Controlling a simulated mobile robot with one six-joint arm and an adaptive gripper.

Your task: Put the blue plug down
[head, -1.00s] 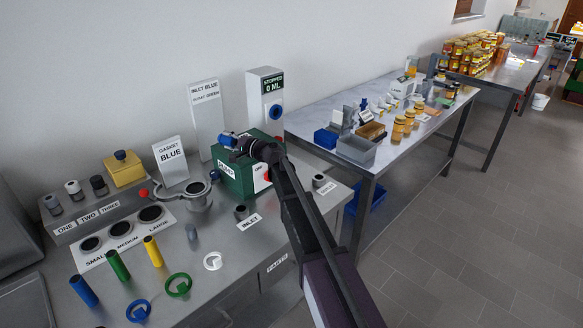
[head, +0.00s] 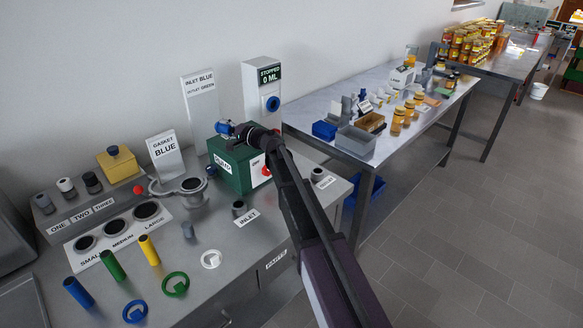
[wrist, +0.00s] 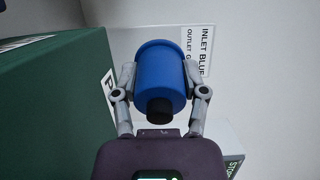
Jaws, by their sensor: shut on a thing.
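The blue plug (wrist: 160,75) is a blue cylinder with a wider rim and a black end. It sits between the two fingers of my gripper (wrist: 160,90), which is shut on it. In the head view the blue plug (head: 224,128) shows small at the end of my gripper (head: 232,130), over the top rear of the green pump box (head: 225,170). In the wrist view the green box (wrist: 50,110) fills the left side. I cannot tell whether the plug touches the box.
An instruction sign (head: 200,100) and a grey unit reading "STOPPED 0 ML" (head: 262,95) stand behind the box. A steel clamp pot (head: 193,190), gasket sign (head: 166,155), several coloured tubes and rings (head: 176,284) occupy the bench. Bare steel (head: 225,280) shows at front.

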